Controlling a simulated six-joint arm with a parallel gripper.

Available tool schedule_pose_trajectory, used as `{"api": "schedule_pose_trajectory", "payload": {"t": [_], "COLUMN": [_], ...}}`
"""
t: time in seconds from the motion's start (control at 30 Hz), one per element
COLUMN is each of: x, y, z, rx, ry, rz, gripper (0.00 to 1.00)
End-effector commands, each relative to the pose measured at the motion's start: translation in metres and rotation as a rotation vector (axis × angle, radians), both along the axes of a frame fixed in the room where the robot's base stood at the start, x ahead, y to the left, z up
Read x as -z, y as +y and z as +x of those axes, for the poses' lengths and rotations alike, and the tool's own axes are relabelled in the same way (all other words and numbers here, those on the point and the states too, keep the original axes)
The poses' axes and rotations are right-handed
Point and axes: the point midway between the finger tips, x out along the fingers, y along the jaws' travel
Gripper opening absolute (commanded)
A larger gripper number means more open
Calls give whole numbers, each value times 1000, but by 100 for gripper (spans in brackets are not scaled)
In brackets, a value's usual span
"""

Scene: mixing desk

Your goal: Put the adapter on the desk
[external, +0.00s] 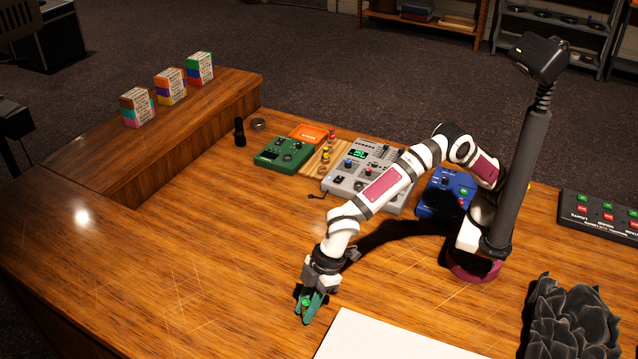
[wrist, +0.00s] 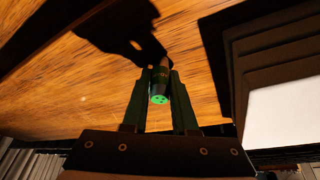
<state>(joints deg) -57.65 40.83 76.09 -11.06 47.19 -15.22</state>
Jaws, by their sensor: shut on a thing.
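The adapter (wrist: 159,88) is a small dark cylinder with a bright green end face showing holes. In the wrist view it sits between the two fingers of my gripper. In the external view only a bit of green shows between the fingers of my gripper (external: 311,309). My gripper is shut on the adapter and points down, low over the front middle of the wooden desk (external: 150,255). I cannot tell whether the adapter touches the desk.
A white sheet (external: 385,340) lies just right of my gripper, with a dark crumpled object (external: 575,322) beyond it. A green box (external: 282,154), a grey mixer (external: 350,173) and a blue box (external: 440,195) stand farther back. The desk's left part is clear.

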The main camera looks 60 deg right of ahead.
Motion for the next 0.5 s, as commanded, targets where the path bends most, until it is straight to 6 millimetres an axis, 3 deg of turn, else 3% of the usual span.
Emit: {"api": "schedule_pose_trajectory", "payload": {"t": [0.17,0.33,0.5], "x": [-11,-42,-63], "y": [1,1,-33], "z": [0,0,18], "rx": [1,0,4], "ry": [-1,-2,-1], "rz": [3,3,1], "gripper": [0,0,0]}}
